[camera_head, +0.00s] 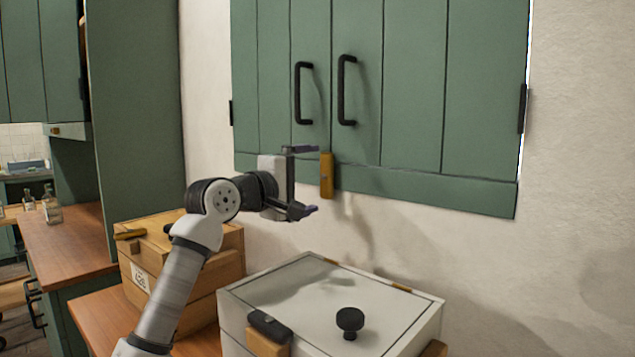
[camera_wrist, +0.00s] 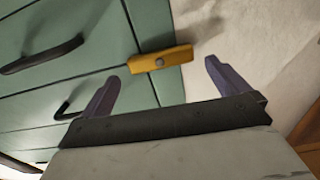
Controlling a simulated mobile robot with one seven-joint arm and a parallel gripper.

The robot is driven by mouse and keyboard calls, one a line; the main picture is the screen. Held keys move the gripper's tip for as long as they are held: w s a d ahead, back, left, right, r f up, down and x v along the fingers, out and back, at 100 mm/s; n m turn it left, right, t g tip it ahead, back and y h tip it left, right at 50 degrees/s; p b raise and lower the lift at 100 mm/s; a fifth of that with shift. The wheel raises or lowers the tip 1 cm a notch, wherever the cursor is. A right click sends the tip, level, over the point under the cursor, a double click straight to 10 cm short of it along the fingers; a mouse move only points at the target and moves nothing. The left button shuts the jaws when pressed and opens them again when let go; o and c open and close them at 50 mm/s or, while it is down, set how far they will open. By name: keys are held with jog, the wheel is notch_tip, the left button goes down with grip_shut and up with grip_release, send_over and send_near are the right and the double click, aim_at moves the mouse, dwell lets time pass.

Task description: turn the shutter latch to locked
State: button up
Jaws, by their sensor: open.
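The green shutters (camera_head: 385,90) are closed on the wall, with two black handles near their meeting edge. The brass-coloured latch (camera_head: 327,175) hangs upright at their bottom edge, below the handles. My gripper (camera_head: 303,181) is open and empty just left of the latch in the head view, its fingers one above the other. In the wrist view the latch (camera_wrist: 160,61) lies ahead of the gap between the purple fingertips (camera_wrist: 162,75), with a round pivot visible near its middle. The latch appears apart from both fingers.
A white box (camera_head: 330,295) with a black knob (camera_head: 350,320) on its lid stands below the shutters. A wooden box (camera_head: 185,255) stands on the counter to the left. Bare wall (camera_head: 580,170) lies to the right.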

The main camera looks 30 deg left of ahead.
jog(key=s+a+b, duration=0.1)
jog(key=s, duration=0.9)
jog(key=shift+a, duration=0.2)
